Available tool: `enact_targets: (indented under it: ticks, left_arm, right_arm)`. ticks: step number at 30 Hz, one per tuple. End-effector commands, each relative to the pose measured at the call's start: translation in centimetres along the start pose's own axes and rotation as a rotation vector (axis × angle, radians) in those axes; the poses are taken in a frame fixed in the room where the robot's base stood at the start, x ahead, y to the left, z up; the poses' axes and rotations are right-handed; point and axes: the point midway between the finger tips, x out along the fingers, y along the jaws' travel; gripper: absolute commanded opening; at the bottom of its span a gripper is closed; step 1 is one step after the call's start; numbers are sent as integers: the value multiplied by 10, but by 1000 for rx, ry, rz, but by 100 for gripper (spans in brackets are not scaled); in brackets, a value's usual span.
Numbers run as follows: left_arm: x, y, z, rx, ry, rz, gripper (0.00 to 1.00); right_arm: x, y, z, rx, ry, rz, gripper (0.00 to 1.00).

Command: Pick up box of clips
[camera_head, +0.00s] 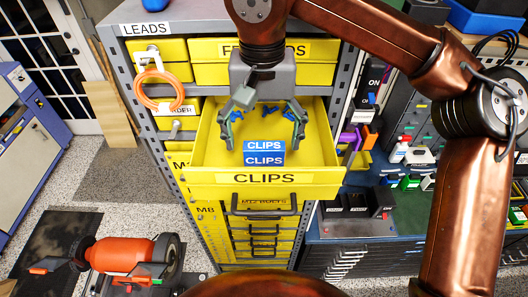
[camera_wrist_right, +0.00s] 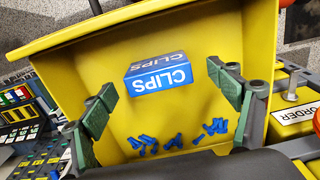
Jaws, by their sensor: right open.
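The box of clips (camera_head: 264,153) is a small blue box with white CLIPS lettering. It sits in the open yellow drawer (camera_head: 265,191) labelled CLIPS, near the drawer's front. It also shows in the right wrist view (camera_wrist_right: 157,76), beyond the fingertips. My right gripper (camera_head: 262,138) is over the drawer with its fingers spread wide on either side of the box. In the right wrist view my right gripper (camera_wrist_right: 160,102) is open and empty, with green pads apart from the box. My left gripper does not show.
Several loose blue clips (camera_wrist_right: 180,140) lie in the drawer behind the box. An orange cable coil (camera_head: 158,88) hangs at the cabinet's left. A dark workbench (camera_head: 350,228) with tools stands at right.

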Motion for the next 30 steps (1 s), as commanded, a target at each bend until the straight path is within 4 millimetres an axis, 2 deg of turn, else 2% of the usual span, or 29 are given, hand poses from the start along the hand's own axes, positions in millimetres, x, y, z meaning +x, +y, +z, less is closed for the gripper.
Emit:
enact_targets:
  ticks: [3,6,9,12,15,24,30]
  left_arm:
    - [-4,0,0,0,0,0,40]
    - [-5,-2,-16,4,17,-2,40]
    - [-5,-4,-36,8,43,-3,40]
    - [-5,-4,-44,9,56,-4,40]
    - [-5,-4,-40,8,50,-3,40]
    - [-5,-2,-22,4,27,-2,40]
    - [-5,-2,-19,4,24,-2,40]
  right_arm:
    - [19,4,1,3,-2,3,82]
    - [29,3,1,3,-1,2,82]
    - [33,3,1,3,-1,0,82]
    - [34,3,1,3,-1,0,82]
    - [34,3,1,3,-1,0,82]
    - [34,2,1,2,-1,0,61]
    - [34,2,1,3,0,0,47]
